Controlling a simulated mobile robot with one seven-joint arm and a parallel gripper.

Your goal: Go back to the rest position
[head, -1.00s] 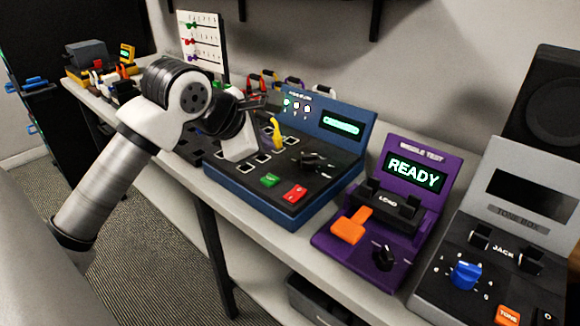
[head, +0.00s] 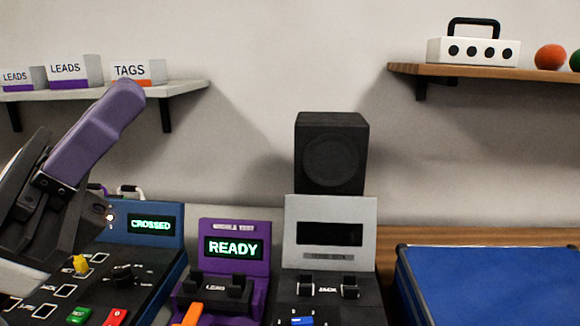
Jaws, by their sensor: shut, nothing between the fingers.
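My gripper (head: 122,95) is at the left edge of the head view, raised in front of the left shelf and the blue console. A long purple-grey piece at its end points up and to the right, bolted to dark links. The fingers look shut, with nothing held between them. The gripper is clear of the consoles in the picture and hides part of the blue console and the wall. Most of the arm is out of view.
The blue console (head: 178,240) reads CROSSED. The purple tester (head: 262,223) reads READY. A grey tone box (head: 362,225), a black speaker (head: 332,125) and a blue case (head: 490,285) stand to the right. Shelves hold labelled boxes (head: 75,72) at left and a white box (head: 480,50) at right.

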